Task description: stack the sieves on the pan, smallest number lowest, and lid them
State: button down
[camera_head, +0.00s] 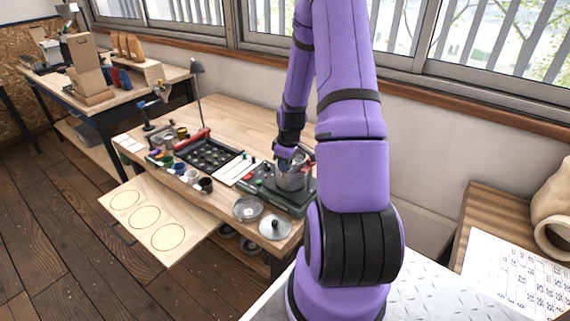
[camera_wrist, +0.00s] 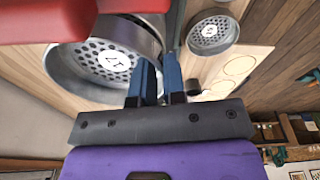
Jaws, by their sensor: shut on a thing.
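My gripper (camera_head: 287,160) is over the shaker machine (camera_head: 268,197) at the table's right end. Its blue fingers (camera_wrist: 160,75) are shut on the wall of a steel sieve (camera_wrist: 98,62) with a perforated floor and a number label I cannot read surely. That sieve also shows in the head view (camera_head: 293,180), at the machine; whether it rests on something or hangs just above is unclear. I cannot make out the pan beneath it. A second sieve (camera_head: 248,208) lies at the table's front edge and shows in the wrist view (camera_wrist: 213,36). The lid (camera_head: 275,228) with its knob lies beside it.
A wooden board with several ringed circles (camera_head: 145,216) juts out at the front left. A dark tray (camera_head: 208,155), white cards (camera_head: 236,173), small cups (camera_head: 205,185) and a lamp (camera_head: 197,95) occupy the table. A red part (camera_wrist: 45,20) is close to the held sieve.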

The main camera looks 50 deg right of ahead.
jog(key=shift+f, duration=0.5)
dwell(0.7)
jog(key=c, duration=1.5)
grip_release()
jog(key=shift+o, duration=0.2)
jog(key=shift+r, duration=0.1)
jog(key=shift+s+d+r, duration=0.1)
jog(key=shift+s+r, duration=0.15)
jog(key=shift+r, duration=1.55)
jog(key=shift+s+a+r, duration=0.1)
jog(key=shift+s+r, duration=0.1)
jog(key=shift+r, duration=1.6)
jog(key=shift+s+d+r, duration=0.1)
jog(key=shift+s+r, duration=0.15)
jog(key=shift+r, duration=1.55)
